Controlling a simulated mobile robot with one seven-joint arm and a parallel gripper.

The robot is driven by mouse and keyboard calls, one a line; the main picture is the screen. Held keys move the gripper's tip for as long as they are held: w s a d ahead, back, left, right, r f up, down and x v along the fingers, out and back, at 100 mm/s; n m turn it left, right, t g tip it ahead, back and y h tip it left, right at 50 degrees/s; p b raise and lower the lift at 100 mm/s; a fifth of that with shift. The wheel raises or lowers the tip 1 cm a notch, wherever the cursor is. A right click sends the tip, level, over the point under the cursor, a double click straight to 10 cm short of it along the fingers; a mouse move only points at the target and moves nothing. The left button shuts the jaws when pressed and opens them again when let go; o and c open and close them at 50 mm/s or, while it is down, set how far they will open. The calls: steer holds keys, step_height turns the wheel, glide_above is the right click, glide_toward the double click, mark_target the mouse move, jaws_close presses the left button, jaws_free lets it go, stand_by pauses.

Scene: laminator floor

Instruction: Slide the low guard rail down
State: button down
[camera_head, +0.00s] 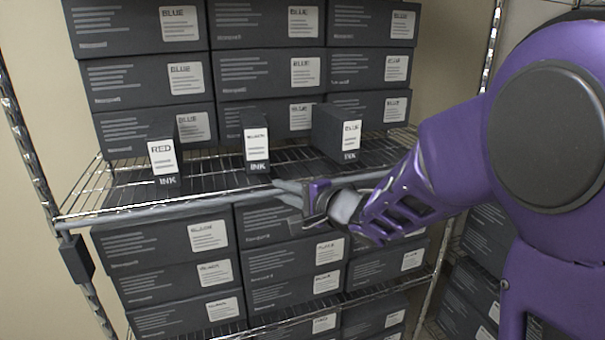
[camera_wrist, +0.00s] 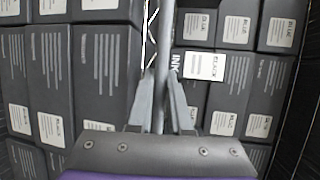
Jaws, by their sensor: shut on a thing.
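The low guard rail (camera_head: 165,207) is a grey horizontal bar along the front of the middle wire shelf, about level with the shelf's front edge. In the wrist view, the rail (camera_wrist: 165,40) runs upright in the picture and passes between the two fingers of my gripper (camera_wrist: 162,105). The rail's right end is hidden behind my arm.
Ink boxes marked RED (camera_head: 162,160), BLACK (camera_head: 255,145) and BLUE (camera_head: 340,133) stand on the middle wire shelf (camera_head: 210,168), behind the rail. Stacked dark cartons (camera_head: 160,255) fill the shelf below, close behind my gripper. More cartons (camera_head: 145,75) are stacked behind the ink boxes.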

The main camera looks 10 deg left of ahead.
steer(key=shift+f, duration=1.45)
steer(key=c, duration=0.8)
jaws_free()
steer(key=shift+f, duration=0.1)
steer(key=shift+c, duration=0.2)
steer(key=p+v, duration=0.2)
steer(key=v, duration=1.5)
steer(key=shift+d, duration=0.2)
